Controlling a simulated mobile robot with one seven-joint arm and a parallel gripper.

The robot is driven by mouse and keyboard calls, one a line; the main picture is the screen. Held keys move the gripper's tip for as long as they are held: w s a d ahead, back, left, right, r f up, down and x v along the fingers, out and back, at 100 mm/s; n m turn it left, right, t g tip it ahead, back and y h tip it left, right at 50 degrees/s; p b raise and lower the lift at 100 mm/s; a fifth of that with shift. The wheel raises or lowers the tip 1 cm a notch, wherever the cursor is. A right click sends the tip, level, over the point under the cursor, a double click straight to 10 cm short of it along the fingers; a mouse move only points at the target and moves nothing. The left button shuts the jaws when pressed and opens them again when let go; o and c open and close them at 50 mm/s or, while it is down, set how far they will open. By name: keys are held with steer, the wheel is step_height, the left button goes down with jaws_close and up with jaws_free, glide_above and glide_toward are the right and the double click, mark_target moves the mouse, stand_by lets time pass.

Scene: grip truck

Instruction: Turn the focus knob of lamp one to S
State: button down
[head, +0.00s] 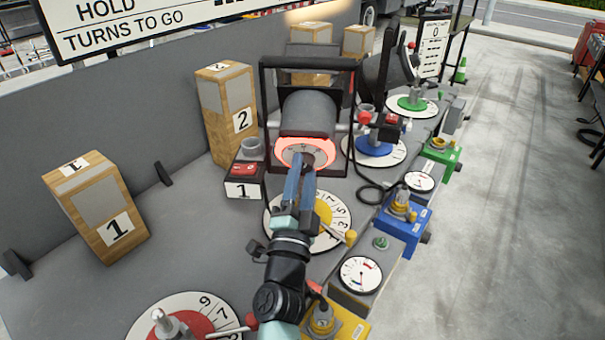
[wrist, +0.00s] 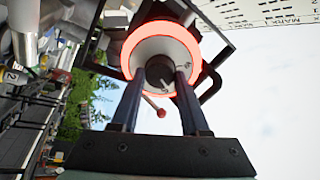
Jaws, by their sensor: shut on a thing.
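Lamp one (head: 308,112) is a dark grey drum in a black square yoke, beside a box marked 1 (head: 243,189). A glowing red ring (head: 283,154) surrounds its pale back plate. In the wrist view the ring (wrist: 188,40) encircles a white dial plate (wrist: 150,48) with a dark focus knob (wrist: 160,72) at its middle. My gripper (head: 304,165) reaches the back plate; in the wrist view its two blue-grey fingers (wrist: 158,82) are shut on the knob, one on each side. I cannot read the S mark or the knob's pointing.
A red-tipped lever (wrist: 161,112) sticks out just below the knob. A yellow dial (head: 325,212) lies under my gripper. Wooden blocks marked 1 (head: 117,229) and 2 (head: 242,120) stand left. A second lamp (head: 385,75) stands right; open floor lies farther right.

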steer(key=shift+m, duration=2.1)
steer(key=shift+c, duration=2)
jaws_free()
steer(key=shift+s+f, duration=0.1)
steer(key=v, duration=1.2)
steer(key=shift+s, duration=0.4)
